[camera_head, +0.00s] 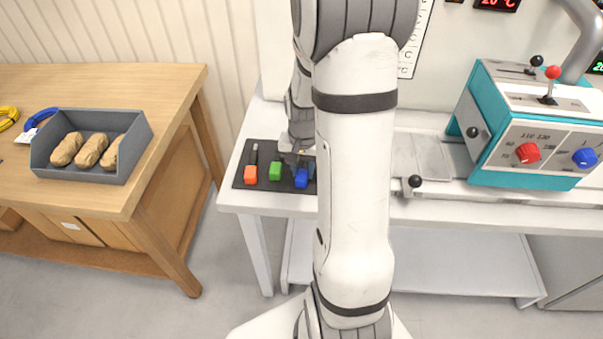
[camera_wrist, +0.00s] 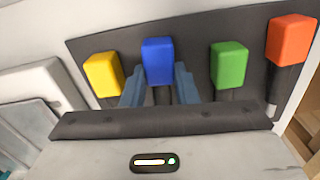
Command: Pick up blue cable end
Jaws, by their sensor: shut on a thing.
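The blue cable end (camera_wrist: 158,60) is a blue block with a dark stem, standing in the dark mat's row of coloured ends. It also shows in the head view (camera_head: 301,178), at the right of the visible ends. My gripper (camera_wrist: 159,88) has its two blue-grey fingers on either side of the blue end's stem, shut on it. In the head view my gripper (camera_head: 298,160) is just behind the blue end and partly hidden by my arm. The end appears at the mat; I cannot tell whether it is lifted.
Yellow (camera_wrist: 103,74), green (camera_wrist: 229,64) and orange (camera_wrist: 292,40) cable ends stand close by on the dark mat (camera_head: 237,180). A teal machine (camera_head: 480,130) with knobs stands at the right of the white bench. A wooden table (camera_head: 150,90) with a grey bin (camera_head: 85,176) is at the left.

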